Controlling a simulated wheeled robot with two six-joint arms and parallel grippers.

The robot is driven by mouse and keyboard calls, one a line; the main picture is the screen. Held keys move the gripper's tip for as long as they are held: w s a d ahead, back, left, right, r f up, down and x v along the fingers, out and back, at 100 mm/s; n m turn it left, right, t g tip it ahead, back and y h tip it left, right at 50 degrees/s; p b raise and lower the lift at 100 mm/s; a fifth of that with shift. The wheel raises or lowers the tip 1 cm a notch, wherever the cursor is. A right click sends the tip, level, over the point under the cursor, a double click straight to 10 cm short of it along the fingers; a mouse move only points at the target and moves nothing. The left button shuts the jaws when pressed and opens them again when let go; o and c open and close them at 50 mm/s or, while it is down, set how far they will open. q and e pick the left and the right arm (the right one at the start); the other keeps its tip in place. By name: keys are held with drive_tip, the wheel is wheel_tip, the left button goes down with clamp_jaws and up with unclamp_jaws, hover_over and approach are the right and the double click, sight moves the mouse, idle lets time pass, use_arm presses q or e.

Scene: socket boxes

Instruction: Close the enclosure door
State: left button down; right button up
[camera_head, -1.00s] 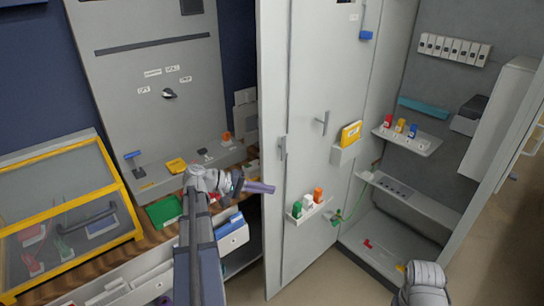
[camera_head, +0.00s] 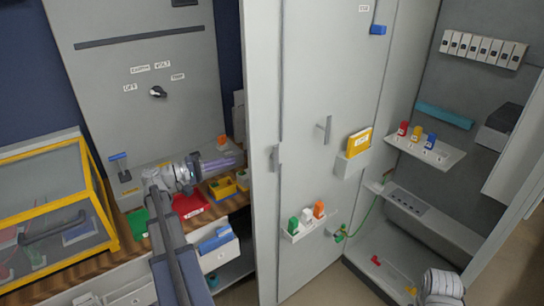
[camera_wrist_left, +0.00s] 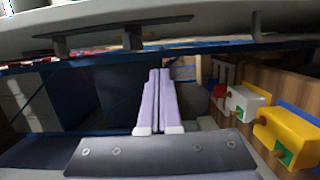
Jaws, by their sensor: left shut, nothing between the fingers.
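The tall grey enclosure door (camera_head: 340,75) stands open in the middle of the head view, with its inner face toward me. It carries a lever handle (camera_head: 325,128) and small holders. The open grey enclosure (camera_head: 425,190) is to its right. My left gripper (camera_head: 234,161) is shut and empty, its purple fingers pointing right over the workbench. In the picture the tips are just left of the door's free edge; I cannot tell whether they touch it. The wrist view shows the closed fingers (camera_wrist_left: 158,90) with nothing between them.
A yellow-framed clear case (camera_head: 50,205) stands at the left. Red, green and yellow bins (camera_head: 190,205) lie on the bench under my left arm. A shelf with colored bottles (camera_head: 425,148) projects inside the enclosure. Floor (camera_head: 325,285) shows below the door.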

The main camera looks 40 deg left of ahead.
sight(264, 160)
use_arm(q)
drive_tip(key=shift+w+d+r, duration=0.1)
drive_tip(key=shift+w+d, duration=3.9)
drive_tip(key=shift+d, duration=0.2)
